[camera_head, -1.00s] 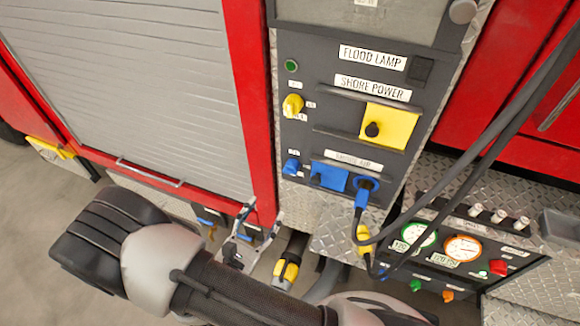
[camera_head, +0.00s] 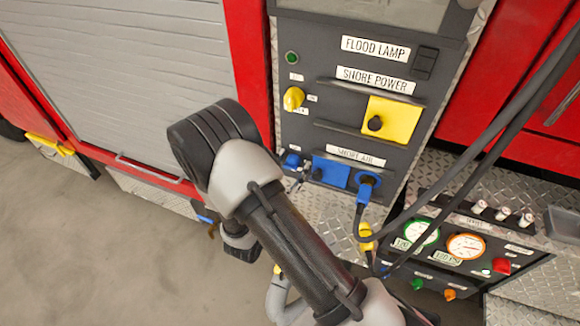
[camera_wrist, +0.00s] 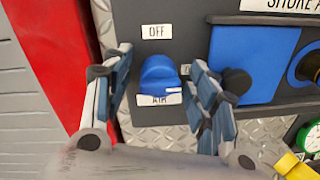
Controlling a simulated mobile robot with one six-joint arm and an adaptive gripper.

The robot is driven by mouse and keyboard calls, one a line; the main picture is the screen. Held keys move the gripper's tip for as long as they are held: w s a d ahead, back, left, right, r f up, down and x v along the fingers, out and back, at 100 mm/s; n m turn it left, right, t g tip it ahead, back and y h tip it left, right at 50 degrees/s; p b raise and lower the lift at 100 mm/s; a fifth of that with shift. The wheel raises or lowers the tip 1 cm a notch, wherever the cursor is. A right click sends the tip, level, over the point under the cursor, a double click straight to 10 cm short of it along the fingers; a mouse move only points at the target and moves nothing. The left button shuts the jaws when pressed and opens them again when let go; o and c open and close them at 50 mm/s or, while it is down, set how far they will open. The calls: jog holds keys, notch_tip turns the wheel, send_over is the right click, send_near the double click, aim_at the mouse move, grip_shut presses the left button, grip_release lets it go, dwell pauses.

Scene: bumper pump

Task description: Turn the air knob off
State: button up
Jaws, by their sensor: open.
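The blue air knob (camera_wrist: 160,75) is on the dark panel in the wrist view, with an OFF label (camera_wrist: 156,32) above it and an AIR label (camera_wrist: 160,99) below. A small white mark shows on the knob's lower right, near the label at its right side. My gripper (camera_wrist: 158,78) is open, with one finger on each side of the knob; I cannot tell whether either finger touches it. In the head view the knob (camera_head: 291,160) is partly hidden by my arm, and my gripper's fingertips (camera_head: 293,182) barely show beside it.
A blue shore air cover (camera_head: 330,171) and a blue plug with a cable (camera_head: 367,188) sit right of the knob. The yellow shore power knob (camera_head: 293,98) and yellow cover (camera_head: 388,122) are above. Black cables hang at right. Gauges (camera_head: 466,247) stand lower right.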

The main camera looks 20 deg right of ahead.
jog(key=shift+c, duration=0.5)
jog(key=c, duration=0.9)
jog(key=shift+n, duration=0.3)
jog(key=n+p, duration=0.1)
jog(key=n, duration=0.2)
jog(key=shift+a+n, duration=0.15)
jog(key=shift+n, duration=0.15)
jog(key=n+p, duration=0.1)
jog(key=n, duration=0.3)
jog(key=shift+w+n, duration=0.1)
jog(key=shift+n, duration=0.3)
jog(key=n+p, duration=0.2)
jog(key=n, duration=0.3)
jog(key=shift+f+n+t, duration=0.1)
jog(key=shift+n+t, duration=0.2)
jog(key=shift+t, duration=0.1)
jog(key=shift+f+n+p, duration=0.15)
jog(key=shift+n+p, duration=0.2)
jog(key=shift+n, duration=1.65)
jog(key=shift+f, duration=0.1)
